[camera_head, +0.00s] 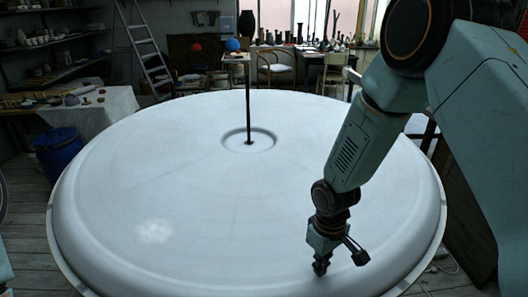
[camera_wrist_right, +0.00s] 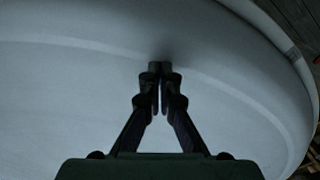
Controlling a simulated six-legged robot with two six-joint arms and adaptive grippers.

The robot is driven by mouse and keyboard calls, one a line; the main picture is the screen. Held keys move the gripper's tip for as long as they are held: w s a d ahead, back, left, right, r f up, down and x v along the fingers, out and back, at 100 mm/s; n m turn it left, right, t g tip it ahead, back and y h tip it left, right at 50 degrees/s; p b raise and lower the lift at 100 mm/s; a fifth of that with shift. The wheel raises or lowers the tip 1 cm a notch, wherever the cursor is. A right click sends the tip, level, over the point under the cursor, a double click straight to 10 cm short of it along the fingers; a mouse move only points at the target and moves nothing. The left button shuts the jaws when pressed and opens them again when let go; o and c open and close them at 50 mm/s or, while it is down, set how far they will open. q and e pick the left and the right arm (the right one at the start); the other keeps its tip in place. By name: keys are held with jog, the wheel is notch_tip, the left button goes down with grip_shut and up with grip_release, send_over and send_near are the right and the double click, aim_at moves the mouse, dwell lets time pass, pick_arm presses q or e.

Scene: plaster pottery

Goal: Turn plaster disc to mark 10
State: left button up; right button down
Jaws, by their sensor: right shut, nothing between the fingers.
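The large white plaster disc (camera_head: 215,190) fills the middle of the head view, round with a raised outer rim. A thin dark rod (camera_head: 248,110) stands upright in the round hollow at its centre. My right gripper (camera_head: 320,268) points down at the disc's near right part, just inside the rim. In the wrist view, my right gripper (camera_wrist_right: 161,68) has its fingertips together with nothing between them. A soft shadow lies on the plaster at the tips; I cannot tell whether they touch it. No readable number shows. My left gripper is out of view.
A blue barrel (camera_head: 58,153) and a cloth-covered table (camera_head: 95,112) stand at the left. A stepladder (camera_head: 143,45), a chair (camera_head: 276,67) and a bench with dark vessels are behind the disc. A small grey patch (camera_wrist_right: 293,53) shows on the outer edge.

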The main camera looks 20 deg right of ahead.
aim_at(282, 285)
jog(key=shift+f+b, duration=0.4)
jog(key=shift+f, duration=0.25)
jog(key=shift+a, duration=1.45)
jog(key=shift+w+a+p, duration=0.1)
jog(key=shift+a+p, duration=0.2)
jog(key=shift+a, duration=1.5)
jog(key=shift+w+a, duration=0.1)
jog(key=shift+a, duration=1.3)
jog(key=shift+p, duration=0.35)
